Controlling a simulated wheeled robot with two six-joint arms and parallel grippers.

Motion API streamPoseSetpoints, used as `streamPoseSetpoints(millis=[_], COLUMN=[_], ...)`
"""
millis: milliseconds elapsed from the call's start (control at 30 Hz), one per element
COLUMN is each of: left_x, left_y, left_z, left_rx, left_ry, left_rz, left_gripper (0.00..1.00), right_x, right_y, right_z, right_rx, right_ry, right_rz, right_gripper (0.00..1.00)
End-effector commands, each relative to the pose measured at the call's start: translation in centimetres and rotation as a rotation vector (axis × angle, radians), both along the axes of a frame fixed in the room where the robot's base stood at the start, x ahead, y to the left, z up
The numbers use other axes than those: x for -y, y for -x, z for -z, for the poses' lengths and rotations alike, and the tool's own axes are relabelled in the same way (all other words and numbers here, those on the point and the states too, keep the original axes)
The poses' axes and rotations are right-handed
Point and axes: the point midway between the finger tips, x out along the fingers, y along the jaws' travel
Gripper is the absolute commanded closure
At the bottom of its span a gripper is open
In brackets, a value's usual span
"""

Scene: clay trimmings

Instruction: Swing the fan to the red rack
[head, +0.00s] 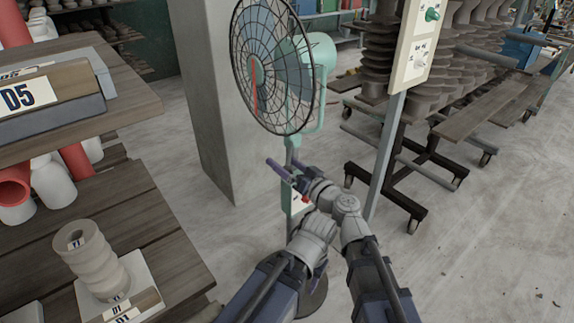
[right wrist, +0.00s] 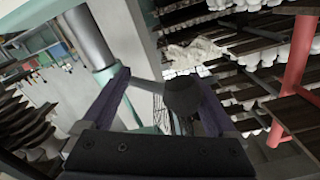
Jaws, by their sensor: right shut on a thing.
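My right gripper (head: 283,172) is just below the fan head, beside the pole. In the right wrist view, a dark knob (right wrist: 184,95) on a grey stem lies between the purple fingers, and the gripper is shut on this part of the fan. The fan's pole shows at the upper left there. A red rack post (right wrist: 299,75) stands at the right in that view.
A wooden shelf (head: 125,70) with a D5 sign and clay pieces is close on the left. A concrete pillar (head: 215,120) stands behind the fan. A wheeled rack (head: 410,170) of grey pieces is at the right.

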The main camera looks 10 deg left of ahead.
Motion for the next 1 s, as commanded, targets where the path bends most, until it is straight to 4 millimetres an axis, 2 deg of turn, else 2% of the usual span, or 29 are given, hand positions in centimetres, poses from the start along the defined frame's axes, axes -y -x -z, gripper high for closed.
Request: streamPoseSetpoints(millis=[267, 700, 1000], left_x=[0.0, 0.0, 0.0], left_y=[0.0, 0.0, 0.0], left_z=[-0.1, 0.0, 0.1], left_rx=[0.0, 0.0, 0.0], left_ry=[0.0, 0.0, 0.0], left_rz=[0.0, 0.0, 0.0], left_gripper=[0.5, 0.5, 0.5], right_x=[0.3, 5.3, 6.0], right_y=[0.3, 4.3, 4.8], right_z=[-0.1, 0.0, 0.1], right_rx=[0.001, 0.0, -0.001], right_ry=[-0.002, -0.001, 0.0], right_rz=[0.0, 0.001, -0.001], right_gripper=[0.27, 0.27, 0.27])
